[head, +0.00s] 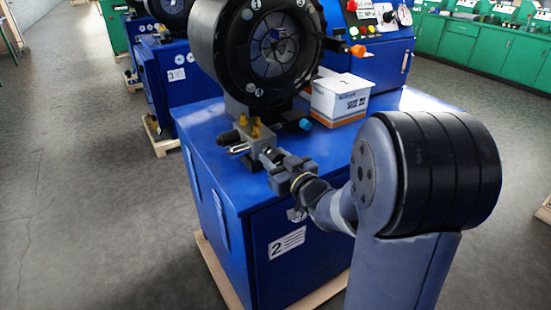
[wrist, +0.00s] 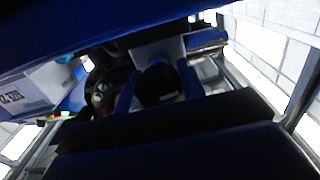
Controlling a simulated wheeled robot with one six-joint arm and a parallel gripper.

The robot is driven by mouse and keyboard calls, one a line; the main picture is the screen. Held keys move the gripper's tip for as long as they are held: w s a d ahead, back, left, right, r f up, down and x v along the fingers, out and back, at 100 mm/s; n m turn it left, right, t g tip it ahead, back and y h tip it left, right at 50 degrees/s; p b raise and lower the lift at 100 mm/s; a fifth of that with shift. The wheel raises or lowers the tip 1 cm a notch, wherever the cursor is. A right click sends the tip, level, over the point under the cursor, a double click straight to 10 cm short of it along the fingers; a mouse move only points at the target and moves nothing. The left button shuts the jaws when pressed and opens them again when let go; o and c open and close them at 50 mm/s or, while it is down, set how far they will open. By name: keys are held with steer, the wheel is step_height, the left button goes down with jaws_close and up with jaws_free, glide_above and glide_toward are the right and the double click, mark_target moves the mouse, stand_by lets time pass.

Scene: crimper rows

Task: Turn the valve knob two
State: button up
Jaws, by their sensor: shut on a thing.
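The valve block (head: 243,146) is a grey metal body with brass fittings, on the top of the blue cabinet (head: 290,255) labelled 2. My gripper (head: 270,157) reaches it from the front right. In the wrist view the valve knob (wrist: 158,86) is a dark round piece between my gripper's two fingers (wrist: 158,88), and they are shut on it. In the head view the fingers mostly hide the knob. Its turned angle cannot be read.
A large black round crimper head (head: 265,50) stands behind the valve. A white and orange box (head: 341,98) sits to its right on the cabinet top. More blue machines (head: 165,80) stand behind at left. Grey floor (head: 75,190) is clear at left.

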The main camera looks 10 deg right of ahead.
steer(key=shift+f+n+b, duration=0.2)
steer(key=shift+n+b, duration=0.2)
steer(key=shift+b, duration=0.35)
steer(key=shift+c, duration=0.2)
steer(key=shift+f+n+b, duration=0.1)
steer(key=shift+n+b, duration=0.8)
steer(key=shift+b, duration=0.2)
steer(key=shift+n+b, duration=0.75)
steer(key=shift+n, duration=0.05)
steer(key=shift+r+n, duration=0.3)
steer(key=shift+n, duration=0.2)
steer(key=o, duration=1)
